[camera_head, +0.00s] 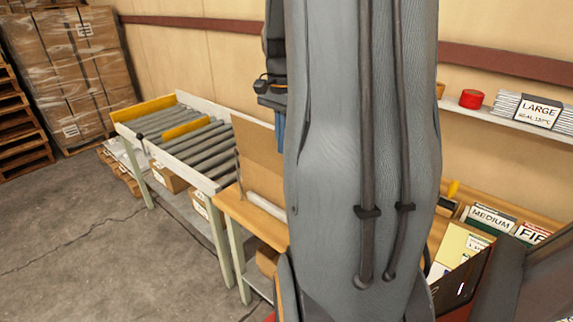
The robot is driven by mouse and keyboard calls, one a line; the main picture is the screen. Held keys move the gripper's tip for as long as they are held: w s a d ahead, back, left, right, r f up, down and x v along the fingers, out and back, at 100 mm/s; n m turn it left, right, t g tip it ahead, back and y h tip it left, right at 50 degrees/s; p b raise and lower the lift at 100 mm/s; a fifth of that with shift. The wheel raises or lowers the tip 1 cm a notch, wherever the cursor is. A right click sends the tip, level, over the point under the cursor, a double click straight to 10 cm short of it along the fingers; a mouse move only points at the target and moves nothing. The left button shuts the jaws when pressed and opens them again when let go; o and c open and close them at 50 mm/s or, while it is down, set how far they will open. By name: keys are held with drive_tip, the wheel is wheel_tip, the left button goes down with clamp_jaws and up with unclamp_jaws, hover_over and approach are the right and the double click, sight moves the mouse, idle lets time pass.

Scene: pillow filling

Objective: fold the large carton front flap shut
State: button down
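A brown cardboard panel (258,158) stands upright on the wooden bench, just left of my arm. It looks like part of the large carton, but I cannot tell which flap or wall it is. A pale strip (266,206) lies along its lower edge. My grey arm fills the middle of the view and hides the rest of the carton. My gripper cannot be made out; dark and blue parts show behind the arm's left edge, too partly hidden to identify.
A roller conveyor (190,142) with yellow bars runs to the left of the wooden bench (250,223). Wrapped boxes (75,70) stand at the back left. A shelf at right holds red tape (472,98) and a LARGE sign (539,111). Bins with a MEDIUM card (491,219) are below.

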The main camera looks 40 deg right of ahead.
drive_tip(key=shift+d+r+p, duration=0.2)
drive_tip(key=shift+d+p, duration=0.2)
drive_tip(key=shift+d, duration=0.65)
drive_tip(key=w+d+f+b, duration=0.1)
drive_tip(key=d+f, duration=0.7)
drive_tip(key=d, duration=0.2)
drive_tip(key=shift+d+b, duration=0.3)
idle(0.5)
drive_tip(key=shift+f, duration=0.2)
wheel_tip(320, 180, down, 3)
drive_tip(key=shift+f+b, duration=0.1)
drive_tip(key=shift+b, duration=0.55)
idle(0.5)
